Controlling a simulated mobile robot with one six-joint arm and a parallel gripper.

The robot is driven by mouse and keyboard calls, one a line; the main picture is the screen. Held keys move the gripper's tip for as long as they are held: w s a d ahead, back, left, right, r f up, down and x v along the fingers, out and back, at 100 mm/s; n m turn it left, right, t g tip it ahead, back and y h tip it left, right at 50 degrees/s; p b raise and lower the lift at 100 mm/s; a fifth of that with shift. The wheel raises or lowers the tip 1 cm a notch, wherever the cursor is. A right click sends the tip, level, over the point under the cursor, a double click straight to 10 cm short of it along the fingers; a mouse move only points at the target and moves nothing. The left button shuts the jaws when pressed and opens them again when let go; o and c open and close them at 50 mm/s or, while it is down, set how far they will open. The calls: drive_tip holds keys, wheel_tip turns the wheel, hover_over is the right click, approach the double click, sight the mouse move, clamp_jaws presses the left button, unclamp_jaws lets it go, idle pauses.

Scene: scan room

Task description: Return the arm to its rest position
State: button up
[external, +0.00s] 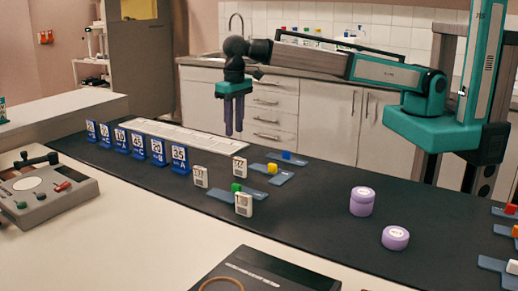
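My gripper (234,115) hangs from the outstretched arm (385,71), pointing down above the far edge of the black mat (310,213). Its two fingers are apart with a narrow gap between them, and nothing shows in the gap. It is clear of the things on the mat. The arm reaches left from its teal mount (435,128) on the right.
Blue number signs (138,144) stand in a row at left. Purple round containers (362,201) sit at right. A grey control box (47,196) is at left.

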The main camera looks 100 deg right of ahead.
drive_tip(key=s+d+f+m+h+b, duration=0.1)
drive_tip(key=s+d+f+b, duration=0.1)
drive_tip(key=d, duration=0.8)
drive_tip(key=s+d+f+m+h+b, duration=0.1)
drive_tip(key=d+f+m+b, duration=0.15)
drive_tip(key=d, duration=0.85)
drive_tip(key=s+d+f+m+b, duration=0.1)
drive_tip(key=s+d+f+b, duration=0.15)
drive_tip(key=d, duration=0.75)
drive_tip(key=s+d+f+t+y+b, duration=0.1)
drive_tip(key=d+f+b, duration=0.15)
drive_tip(key=f, duration=0.85)
drive_tip(key=s+d+f+t+y+b, duration=0.1)
drive_tip(key=f+b, duration=0.2)
drive_tip(key=f, duration=0.9)
drive_tip(key=s+a+f+n+g+y+p, duration=0.1)
drive_tip(key=s+a+f+n+g+p, duration=0.4)
drive_tip(key=s+a+f, duration=1)
drive_tip(key=s+a+n+g+p, duration=0.1)
drive_tip(key=s+a+n+p, duration=0.2)
drive_tip(key=s, duration=0.6)
drive_tip(key=s+a+f+n+g+p, duration=0.1)
drive_tip(key=s+a+n+p, duration=0.2)
drive_tip(key=s, duration=0.7)
drive_tip(key=s+a+f+n+g+p, duration=0.1)
drive_tip(key=s+a+n+p, duration=0.2)
drive_tip(key=s, duration=0.7)
drive_tip(key=a, duration=0.2)
drive_tip(key=shift+a+f, duration=0.15)
drive_tip(key=shift+a, duration=0.25)
